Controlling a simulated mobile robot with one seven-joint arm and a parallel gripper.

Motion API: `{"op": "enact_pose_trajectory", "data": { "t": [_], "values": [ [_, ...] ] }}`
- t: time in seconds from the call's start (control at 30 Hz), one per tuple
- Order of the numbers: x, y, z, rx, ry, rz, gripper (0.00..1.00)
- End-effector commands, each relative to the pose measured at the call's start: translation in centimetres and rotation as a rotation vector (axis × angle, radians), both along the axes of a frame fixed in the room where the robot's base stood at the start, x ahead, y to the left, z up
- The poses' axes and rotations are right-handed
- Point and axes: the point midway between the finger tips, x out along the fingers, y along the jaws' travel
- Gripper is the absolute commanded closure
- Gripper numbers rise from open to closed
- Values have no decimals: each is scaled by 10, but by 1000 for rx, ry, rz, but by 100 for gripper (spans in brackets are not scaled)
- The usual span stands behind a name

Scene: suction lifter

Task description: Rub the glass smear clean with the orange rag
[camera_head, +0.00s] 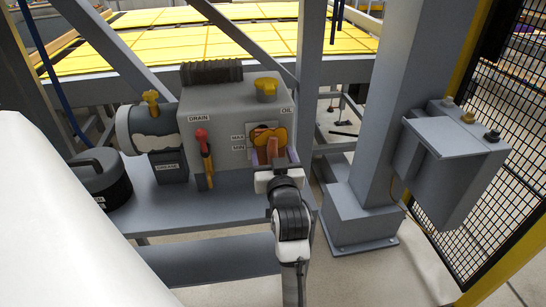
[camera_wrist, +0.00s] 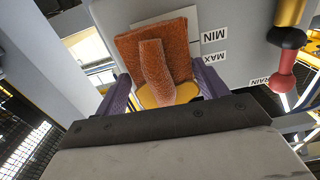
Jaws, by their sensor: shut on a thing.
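The orange rag (camera_head: 272,149) is in my gripper (camera_head: 273,163), in front of the sight gauge beside the MAX and MIN marks on the grey oil tank (camera_head: 222,120). In the wrist view the rag (camera_wrist: 181,46) spreads as a square patch with a folded ridge standing towards my gripper (camera_wrist: 160,88). The purple fingers are shut on that ridge. The rag hides most of the glass, so I cannot see the smear or tell whether the rag touches the glass.
A red-knobbed drain lever (camera_head: 203,148) stands left of the gauge. A yellow filler cap (camera_head: 266,88) tops the tank. A grease canister (camera_head: 148,130) and a black round container (camera_head: 100,176) are further left. A grey post (camera_head: 370,130) with a box (camera_head: 455,155) stands right.

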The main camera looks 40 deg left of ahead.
Motion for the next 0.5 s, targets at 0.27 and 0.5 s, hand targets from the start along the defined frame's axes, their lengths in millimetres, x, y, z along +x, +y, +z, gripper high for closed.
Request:
{"op": "enact_pose_trajectory", "data": {
  "t": [0.27,0.5],
  "values": [
    [3,4,1,1,-1,0,46],
    [7,8,0,0,0,0,46]
  ]
}}
